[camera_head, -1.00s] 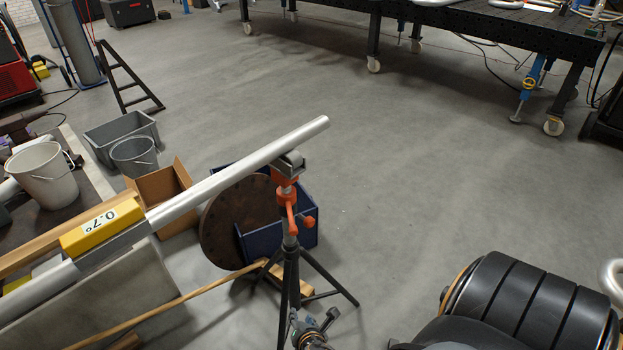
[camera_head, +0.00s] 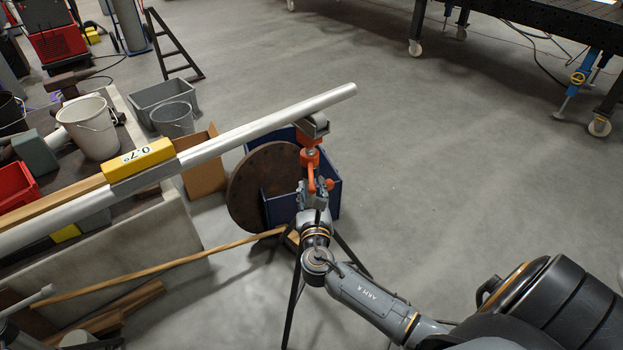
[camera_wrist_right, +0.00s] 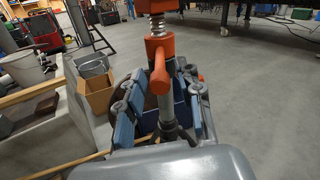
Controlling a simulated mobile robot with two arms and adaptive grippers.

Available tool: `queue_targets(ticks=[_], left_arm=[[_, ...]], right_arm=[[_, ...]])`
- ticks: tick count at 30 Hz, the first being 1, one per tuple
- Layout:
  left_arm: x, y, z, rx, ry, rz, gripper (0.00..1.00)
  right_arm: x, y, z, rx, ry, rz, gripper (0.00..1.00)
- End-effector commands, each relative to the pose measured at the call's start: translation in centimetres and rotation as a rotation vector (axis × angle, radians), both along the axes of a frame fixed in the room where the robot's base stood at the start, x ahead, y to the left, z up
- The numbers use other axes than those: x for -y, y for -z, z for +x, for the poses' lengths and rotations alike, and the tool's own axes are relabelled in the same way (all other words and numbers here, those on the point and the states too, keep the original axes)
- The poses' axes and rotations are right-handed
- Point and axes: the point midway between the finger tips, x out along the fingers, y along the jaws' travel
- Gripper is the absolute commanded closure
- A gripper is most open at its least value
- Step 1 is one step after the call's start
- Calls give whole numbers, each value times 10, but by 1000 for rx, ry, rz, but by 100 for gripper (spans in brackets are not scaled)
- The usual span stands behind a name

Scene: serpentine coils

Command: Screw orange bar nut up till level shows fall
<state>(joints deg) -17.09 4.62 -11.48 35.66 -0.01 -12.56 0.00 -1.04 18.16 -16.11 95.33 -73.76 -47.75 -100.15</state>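The orange bar nut (camera_head: 311,170) sits on the threaded post of a stand, with an orange handle sticking out. In the right wrist view the orange collar and handle (camera_wrist_right: 161,75) hang in front, below a spring-like thread. A silver pipe (camera_head: 265,120) rests on the stand's head (camera_head: 313,126). The yellow level (camera_head: 138,161) lies on the pipe and its label appears to read 0.7°. My right gripper (camera_head: 315,190) is just below the nut. In the wrist view its blue-padded fingers (camera_wrist_right: 160,115) are spread either side of the post, with no clear contact.
A rusty round disc (camera_head: 258,187) and a blue box (camera_head: 333,190) stand behind the tripod. A cardboard box (camera_head: 204,170), grey tubs and a white bucket (camera_head: 91,127) are to the left. Open floor (camera_head: 440,170) lies to the right.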

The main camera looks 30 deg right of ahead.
Motion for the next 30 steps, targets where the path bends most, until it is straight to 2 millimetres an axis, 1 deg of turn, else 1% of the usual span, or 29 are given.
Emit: queue_targets(ticks=[1,3,7,12,19,20,21,23,24,30], left_arm=[[0,1,-4,-6,0,0,49],[0,1,-7,-10,0,1,49],[0,2,-7,-12,0,2,49],[0,2,-7,-11,0,1,49],[0,2,-5,-8,0,1,49],[0,2,-4,-7,0,1,49],[0,2,-4,-6,0,0,49],[0,2,-3,-5,0,0,49],[0,2,-3,-4,0,0,49],[0,2,-2,-3,-1,0,49]], right_arm=[[5,0,9,1,2,-1,64],[10,0,18,0,1,1,64],[17,1,29,-1,1,0,64],[21,1,35,-1,0,2,64],[21,1,35,-1,0,3,64],[21,1,35,-1,-1,3,70],[21,1,35,-1,-1,3,79],[21,1,35,-1,0,3,91],[21,1,35,-1,0,3,99],[21,1,35,-1,0,3,100]])
